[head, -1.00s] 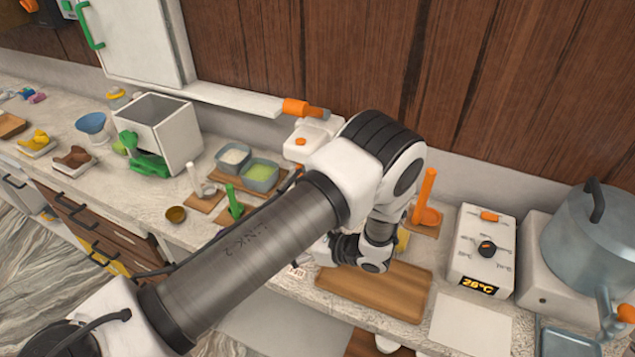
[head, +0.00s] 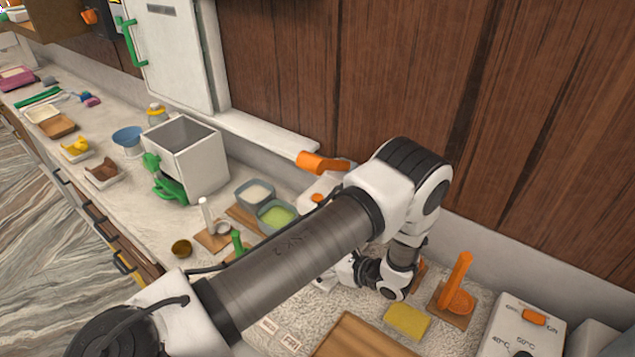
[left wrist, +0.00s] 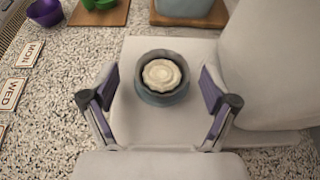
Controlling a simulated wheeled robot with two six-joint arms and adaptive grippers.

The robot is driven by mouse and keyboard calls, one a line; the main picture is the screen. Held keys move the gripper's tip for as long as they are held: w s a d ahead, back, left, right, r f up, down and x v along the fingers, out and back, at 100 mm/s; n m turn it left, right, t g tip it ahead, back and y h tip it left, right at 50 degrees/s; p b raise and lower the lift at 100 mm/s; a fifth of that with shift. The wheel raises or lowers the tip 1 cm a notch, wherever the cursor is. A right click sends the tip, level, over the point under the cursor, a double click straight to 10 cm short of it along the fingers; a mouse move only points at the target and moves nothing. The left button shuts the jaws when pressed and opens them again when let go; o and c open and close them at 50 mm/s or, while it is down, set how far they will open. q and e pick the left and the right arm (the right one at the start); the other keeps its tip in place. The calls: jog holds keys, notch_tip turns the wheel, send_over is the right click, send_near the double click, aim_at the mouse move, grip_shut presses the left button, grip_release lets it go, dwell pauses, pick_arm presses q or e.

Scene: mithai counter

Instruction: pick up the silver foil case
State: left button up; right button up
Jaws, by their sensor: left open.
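A round grey case (left wrist: 148,92) with a pale fluted piece (left wrist: 161,75) in it stands upright on a white plate (left wrist: 130,128) in the left wrist view. It looks like the silver foil case, though its colour reads as dull blue-grey. My left gripper (left wrist: 159,103) is open, with one finger on each side of the case and clear gaps between. In the head view my left arm hides the case and most of the gripper.
A white appliance body (left wrist: 275,70) rises right beside the plate. A purple bowl (left wrist: 45,11) and wooden boards are beyond. In the head view, a yellow sponge (head: 407,321) and orange stand (head: 457,290) are right of my wrist.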

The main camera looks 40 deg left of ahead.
pick_arm(q)
jog(key=shift+w+a+f, duration=0.35)
jog(key=shift+s+r, duration=0.2)
jog(key=shift+s, duration=0.1)
jog(key=c, duration=0.5)
jog(key=shift+s+d+r, duration=0.1)
jog(key=c, duration=0.6)
jog(key=shift+c, duration=0.2)
